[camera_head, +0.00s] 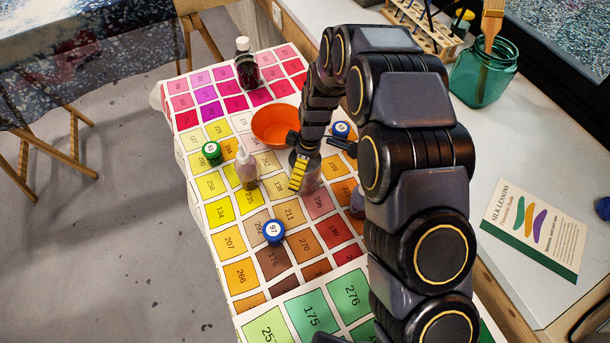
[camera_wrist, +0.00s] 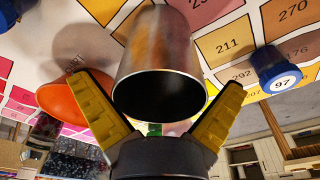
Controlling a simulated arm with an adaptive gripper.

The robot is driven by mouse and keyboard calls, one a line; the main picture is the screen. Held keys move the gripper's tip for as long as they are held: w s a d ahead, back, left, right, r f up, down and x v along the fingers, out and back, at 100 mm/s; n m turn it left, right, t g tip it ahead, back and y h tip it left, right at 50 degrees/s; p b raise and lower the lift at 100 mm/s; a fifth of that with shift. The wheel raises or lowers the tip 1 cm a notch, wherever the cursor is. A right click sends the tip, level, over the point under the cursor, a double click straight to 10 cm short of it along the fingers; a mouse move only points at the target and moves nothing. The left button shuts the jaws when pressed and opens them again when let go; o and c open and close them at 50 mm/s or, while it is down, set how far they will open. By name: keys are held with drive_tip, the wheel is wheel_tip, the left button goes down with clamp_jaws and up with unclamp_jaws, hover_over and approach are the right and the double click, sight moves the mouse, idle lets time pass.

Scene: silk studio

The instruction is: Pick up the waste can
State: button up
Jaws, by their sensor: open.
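The waste can (camera_wrist: 160,50) is a metal cup-shaped can with a dark open mouth. In the wrist view it stands between the two yellow-padded fingers of my gripper (camera_wrist: 158,84), with its mouth facing the camera. The fingers are spread, with a visible gap on each side of the can. In the head view my gripper (camera_head: 313,166) is over the middle of the colour chart, and the can (camera_head: 311,180) shows only partly below it, the rest hidden by the gripper.
An orange bowl (camera_head: 268,127) lies close left of my gripper. A small pinkish bottle (camera_head: 247,172), green-capped jar (camera_head: 212,152), blue-capped jar numbered 97 (camera_head: 273,231) and another blue-capped jar (camera_head: 341,130) stand around it. A dark bottle (camera_head: 246,68) is farther back.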

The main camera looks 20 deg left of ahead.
drive_tip(key=c, duration=0.9)
drive_tip(key=shift+c, duration=0.2)
drive_tip(key=shift+r, duration=0.1)
